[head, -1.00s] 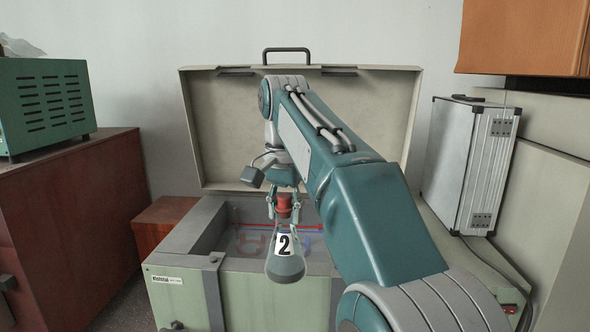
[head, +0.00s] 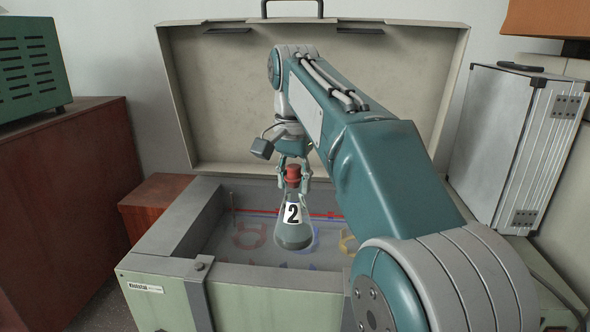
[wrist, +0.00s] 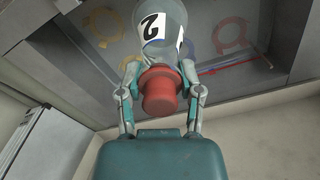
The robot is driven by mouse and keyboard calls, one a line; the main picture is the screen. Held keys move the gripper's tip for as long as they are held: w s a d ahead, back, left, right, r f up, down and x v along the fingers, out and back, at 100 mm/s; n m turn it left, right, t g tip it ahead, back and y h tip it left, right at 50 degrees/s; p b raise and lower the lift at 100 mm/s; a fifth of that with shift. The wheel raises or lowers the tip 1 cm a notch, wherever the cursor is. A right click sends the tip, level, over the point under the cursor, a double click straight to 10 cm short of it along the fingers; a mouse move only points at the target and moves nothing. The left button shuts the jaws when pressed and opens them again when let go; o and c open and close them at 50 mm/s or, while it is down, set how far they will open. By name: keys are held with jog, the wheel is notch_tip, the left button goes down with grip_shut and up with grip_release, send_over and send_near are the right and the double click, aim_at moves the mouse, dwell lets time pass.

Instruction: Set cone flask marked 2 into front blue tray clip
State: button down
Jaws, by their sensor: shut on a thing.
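The cone flask marked 2 (head: 294,236) is grey glass with a white label and a red stopper (head: 293,172). The flask hangs nearly upright over the inside of the open green case. In the wrist view the flask (wrist: 165,48) and stopper (wrist: 160,95) sit between the two fingers (wrist: 160,68). A blue clip (head: 314,239) shows behind the flask, partly hidden by it. Low blue shapes at the front, by the case's front wall, are mostly hidden, so I cannot tell the front blue clip clearly.
A red clip (head: 250,236) and a yellow clip (head: 347,241) flank the blue one. The case's front wall (head: 250,278) and raised lid (head: 220,100) bound the space. A thin post (head: 233,207) stands inside at left. A silver case (head: 510,145) stands at right.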

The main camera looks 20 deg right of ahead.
aim_at(297, 236)
jog(key=f, duration=0.8)
jog(key=shift+d+f, duration=0.2)
jog(key=shift+f, duration=0.05)
jog(key=shift+d+f, duration=0.15)
jog(key=shift+f, duration=1.85)
dwell(0.6)
jog(key=shift+c, duration=0.9)
grip_release()
jog(key=shift+o, duration=0.9)
